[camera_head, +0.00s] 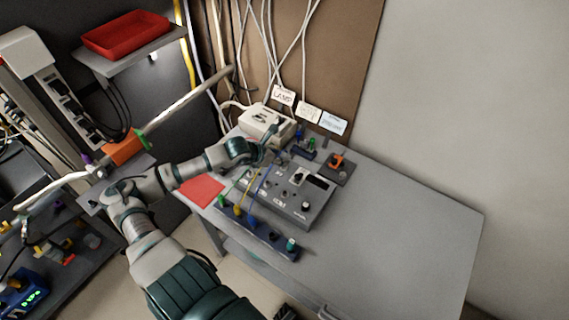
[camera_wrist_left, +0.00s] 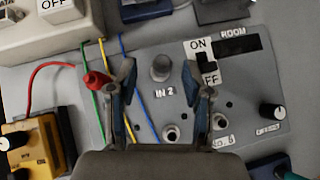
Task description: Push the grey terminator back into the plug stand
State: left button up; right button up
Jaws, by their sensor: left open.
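A grey cylinder (camera_wrist_left: 161,68), which looks like the grey terminator, stands above the "IN 2" label on the grey control box (camera_wrist_left: 240,90). My left gripper (camera_wrist_left: 160,75) is open, with one finger on each side of the cylinder and gaps between. In the head view my left gripper (camera_head: 266,150) is over the back left part of the control box (camera_head: 312,211), hiding the cylinder. A dark blue stand with coloured plugs (camera_head: 262,237) lies along the box's front. A smaller dark blue stand (camera_head: 303,153) is behind the box. I cannot tell which is the plug stand.
A white box (camera_head: 266,122) stands at the back left of the grey table (camera_head: 410,230). A red mat (camera_head: 201,190) lies at the table's left. A red plug (camera_wrist_left: 97,80) is beside the left finger; green, blue and yellow cables cross the box. The table's right side is clear.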

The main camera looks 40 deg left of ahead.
aim_at(288, 166)
pick_arm(q)
jog(key=shift+w+d+f, duration=0.15)
jog(key=shift+w+d, duration=0.15)
jog(key=shift+d, duration=0.15)
jog(key=shift+w+f, duration=0.15)
jog(key=shift+f, duration=0.05)
jog(key=w+f, duration=0.3)
jog(key=f, duration=0.1)
jog(key=shift+w+a+b, duration=0.1)
jog(key=shift+a+b, duration=0.2)
jog(key=shift+d+r, duration=0.15)
jog(key=shift+d, duration=0.2)
jog(key=shift+c, duration=0.7)
jog(key=shift+d, duration=0.15)
grip_shut()
pick_arm(e)
jog(key=shift+w+r, duration=0.3)
jog(key=shift+r, duration=0.2)
jog(key=shift+w+r, duration=0.3)
jog(key=shift+r, duration=0.2)
